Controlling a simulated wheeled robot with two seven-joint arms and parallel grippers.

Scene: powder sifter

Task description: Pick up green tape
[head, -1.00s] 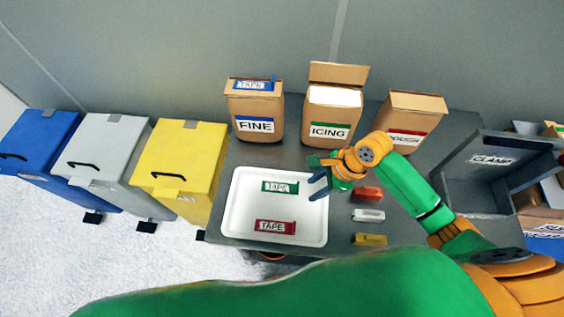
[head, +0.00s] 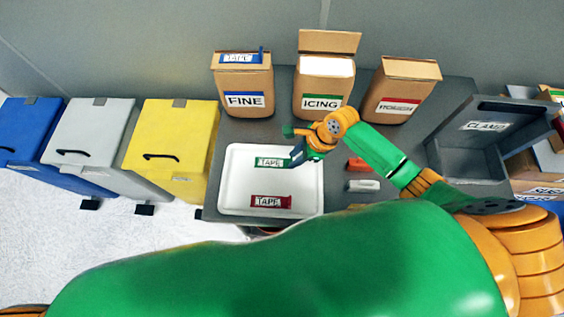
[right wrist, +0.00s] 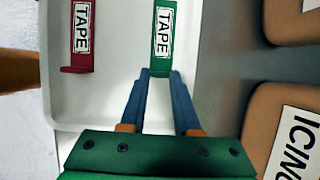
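The green tape (head: 272,162), with a white TAPE label, lies flat in the upper part of the white tray (head: 240,205). A red tape (head: 270,201) lies lower in the same tray. My right gripper (head: 300,153) is at the tray's upper right, by the right end of the green tape. In the right wrist view its two blue fingers (right wrist: 160,74) are apart, with the near end of the green tape (right wrist: 161,58) at the gap between the tips. I cannot tell whether they touch it. My left gripper is not in view.
Boxes marked FINE (head: 243,84) and ICING (head: 322,88), plus a third box (head: 398,92), stand behind the tray. An orange clamp (head: 356,164) and a white clamp (head: 363,185) lie right of it. A grey CLAMP bin (head: 480,150) is farther right.

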